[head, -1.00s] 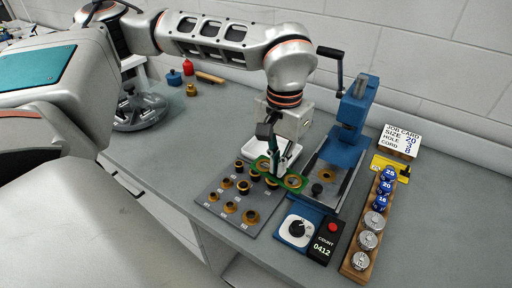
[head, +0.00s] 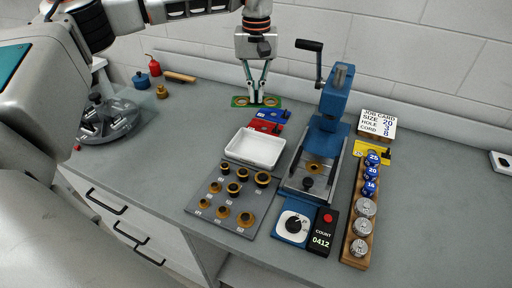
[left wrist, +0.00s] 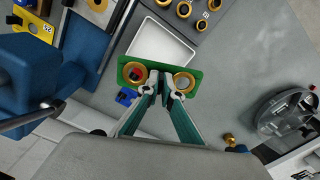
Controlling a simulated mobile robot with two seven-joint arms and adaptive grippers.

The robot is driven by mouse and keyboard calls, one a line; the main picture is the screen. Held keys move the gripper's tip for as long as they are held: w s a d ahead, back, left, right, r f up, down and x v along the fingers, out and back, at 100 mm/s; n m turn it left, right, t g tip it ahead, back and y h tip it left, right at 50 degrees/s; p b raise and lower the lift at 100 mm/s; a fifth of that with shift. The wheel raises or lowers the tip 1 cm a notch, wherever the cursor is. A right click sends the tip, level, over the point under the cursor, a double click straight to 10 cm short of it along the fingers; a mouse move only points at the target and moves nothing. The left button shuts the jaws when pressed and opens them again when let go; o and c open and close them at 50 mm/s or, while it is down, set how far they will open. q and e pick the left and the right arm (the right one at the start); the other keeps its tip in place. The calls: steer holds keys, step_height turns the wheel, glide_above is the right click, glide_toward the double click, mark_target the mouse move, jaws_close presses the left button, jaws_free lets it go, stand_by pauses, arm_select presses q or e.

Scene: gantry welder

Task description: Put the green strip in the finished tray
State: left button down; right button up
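My left gripper (head: 256,102) points down with its fingers closed together on the green strip (head: 239,101). The strip is flat, with a gold ring at each end. In the left wrist view the fingertips (left wrist: 166,88) meet the green strip (left wrist: 136,66) between its two rings. A white, shallow, empty tray (head: 232,154) lies on the bench, nearer than the strip. The white tray also shows in the left wrist view (left wrist: 160,46), just beyond the strip. I cannot tell how high the strip is above the bench. My right gripper is not in view.
Red (head: 264,126) and blue (head: 274,115) strips lie behind the tray. A grey board (head: 211,208) of gold rings is in front of it. The blue lever press (head: 335,98) stands to the right, beside a wooden rack (head: 348,232). Bench left of the tray is clear.

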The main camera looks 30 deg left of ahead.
mark_target(256, 151)
arm_select(q)
step_height(256, 151, down, 19)
stand_by(0.5)
steer(key=shift+f, duration=0.15)
steer(key=c, duration=2.2)
jaws_free()
steer(key=shift+c, duration=0.2)
step_height(256, 151, up, 12)
steer(key=shift+s, duration=0.1)
